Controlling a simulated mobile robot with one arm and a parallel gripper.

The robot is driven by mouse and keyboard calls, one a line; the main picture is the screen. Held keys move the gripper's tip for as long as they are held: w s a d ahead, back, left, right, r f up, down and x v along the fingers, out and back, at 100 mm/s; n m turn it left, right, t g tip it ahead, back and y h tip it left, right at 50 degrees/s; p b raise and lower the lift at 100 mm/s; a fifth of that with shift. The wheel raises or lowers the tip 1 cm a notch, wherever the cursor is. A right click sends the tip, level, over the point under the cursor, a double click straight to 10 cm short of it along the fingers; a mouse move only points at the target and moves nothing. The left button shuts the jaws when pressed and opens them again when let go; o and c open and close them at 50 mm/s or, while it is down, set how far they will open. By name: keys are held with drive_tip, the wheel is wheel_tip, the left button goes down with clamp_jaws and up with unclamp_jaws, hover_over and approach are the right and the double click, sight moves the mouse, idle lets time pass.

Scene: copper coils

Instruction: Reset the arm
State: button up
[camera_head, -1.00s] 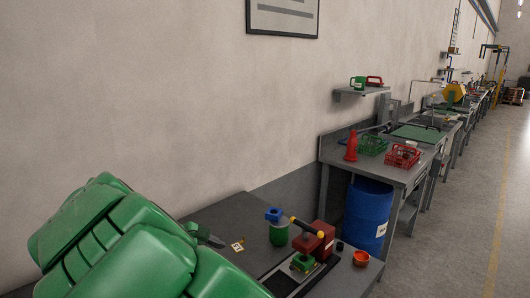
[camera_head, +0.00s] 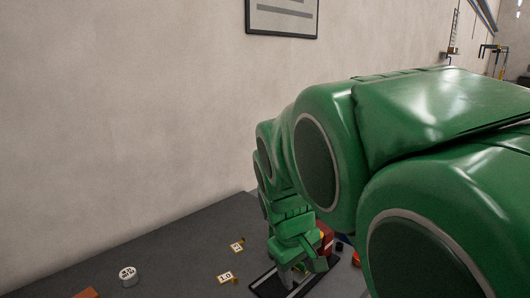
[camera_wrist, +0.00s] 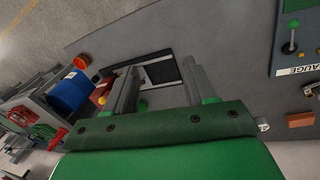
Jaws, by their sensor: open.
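My green arm fills the right side of the head view. My gripper hangs at its end over the workbench (camera_head: 180,250), low in the middle of that view. In the wrist view my gripper (camera_wrist: 160,82) shows two grey fingers spread wide apart, with nothing held between them. Beyond the fingers lies a black tray with a pale plate (camera_wrist: 163,72) on the bench. The arm hides most of the far benches and part of the tray in the head view.

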drive_tip(key=s+d+f+m+g+y, duration=0.1)
drive_tip(key=s+d+f+m, duration=0.1)
drive_tip(key=s, duration=0.9)
drive_tip(key=s+d+f+m+g, duration=0.2)
drive_tip(key=s+d+m, duration=0.2)
drive_tip(key=s, duration=0.7)
drive_tip(key=shift+s+d+y, duration=0.25)
drive_tip(key=shift+d+y, duration=0.15)
drive_tip(key=shift+d, duration=0.55)
